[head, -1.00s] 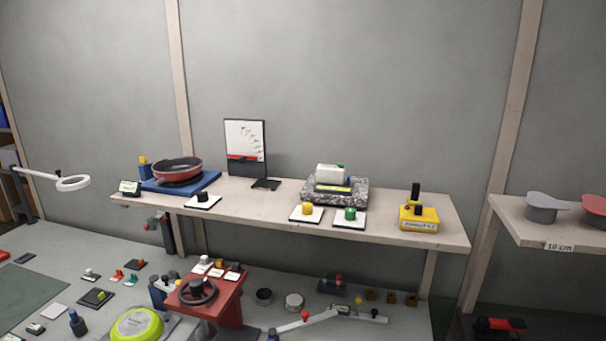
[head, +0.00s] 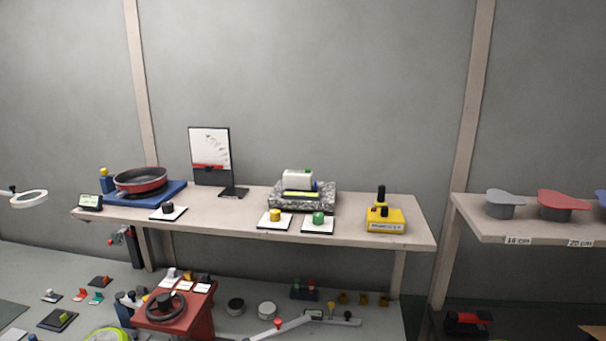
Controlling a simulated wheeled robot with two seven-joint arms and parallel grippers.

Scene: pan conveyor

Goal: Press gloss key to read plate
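A speckled grey stone block (head: 277,204) sits on the shelf (head: 350,228), with a small white device (head: 298,180) with a green top on it and a dark plate with a yellow-green strip (head: 301,194) in front. Three white pads on the shelf carry knob-like keys: a black key (head: 168,208) at left, a yellow key (head: 275,215) and a green key (head: 318,217) before the stone block. I cannot read which one is the gloss key. A small display (head: 90,201) stands at the shelf's left end. Neither of my grippers is in view.
A red pan (head: 141,180) rests on a blue base (head: 180,188). A chart stand (head: 210,155) and a yellow labelled box (head: 385,221) also stand on the shelf. Below, the bench holds a red handwheel unit (head: 190,315) and several small parts. A right shelf (head: 475,218) bears lids.

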